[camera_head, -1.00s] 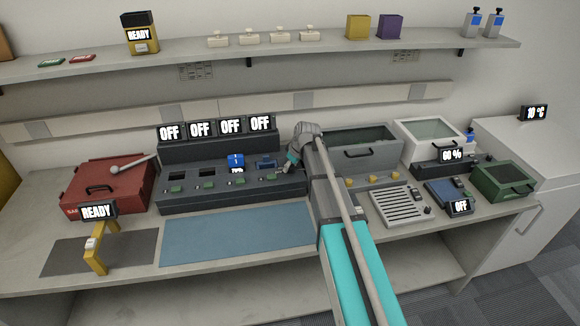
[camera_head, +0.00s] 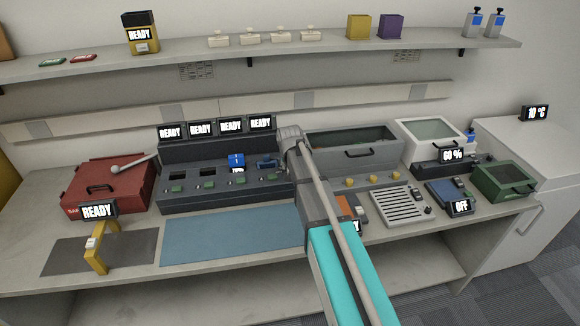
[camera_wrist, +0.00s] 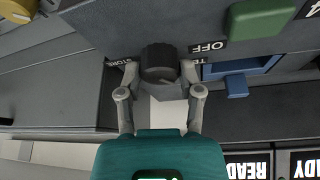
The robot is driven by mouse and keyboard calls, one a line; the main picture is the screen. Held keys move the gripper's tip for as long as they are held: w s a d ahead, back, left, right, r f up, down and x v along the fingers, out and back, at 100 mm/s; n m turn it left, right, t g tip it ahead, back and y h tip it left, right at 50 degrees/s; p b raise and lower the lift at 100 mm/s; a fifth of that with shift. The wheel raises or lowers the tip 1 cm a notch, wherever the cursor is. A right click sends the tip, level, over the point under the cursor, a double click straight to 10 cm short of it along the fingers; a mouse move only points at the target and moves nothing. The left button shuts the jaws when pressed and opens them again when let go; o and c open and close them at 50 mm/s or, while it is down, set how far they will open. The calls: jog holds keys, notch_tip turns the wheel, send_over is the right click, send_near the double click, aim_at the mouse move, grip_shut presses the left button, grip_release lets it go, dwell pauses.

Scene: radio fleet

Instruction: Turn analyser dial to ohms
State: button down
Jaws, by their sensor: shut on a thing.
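My gripper (camera_wrist: 158,80) is shut on a black dial (camera_wrist: 158,62) in the wrist view, one finger on each side. Labels around this dial read OFF, TEST and STORE, some cut off or upside down; I see no ohms label. The dial is on the dark charger bank (camera_head: 225,203), at its right end in the head view, where my arm hides it and the fingertips. An orange-faced device (camera_head: 343,207), possibly the analyser, shows only partly behind my arm. Its dial is hidden, and its small display is mostly covered.
Several bank displays (camera_head: 200,129) read READY. A blue radio (camera_head: 236,160) stands in the bank, with a green button (camera_wrist: 260,15) near the dial in the wrist view. A grey basin (camera_head: 355,155) is right of my arm. A blue mat (camera_head: 215,235) lies clear in front.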

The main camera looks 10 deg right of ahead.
jog(key=m+h, duration=0.1)
jog(key=m, duration=0.2)
jog(key=m+g+h, duration=0.1)
jog(key=m, duration=0.2)
jog(key=shift+a, duration=0.1)
dwell(0.4)
jog(key=shift+c, duration=1.3)
grip_release()
jog(key=shift+r, duration=0.15)
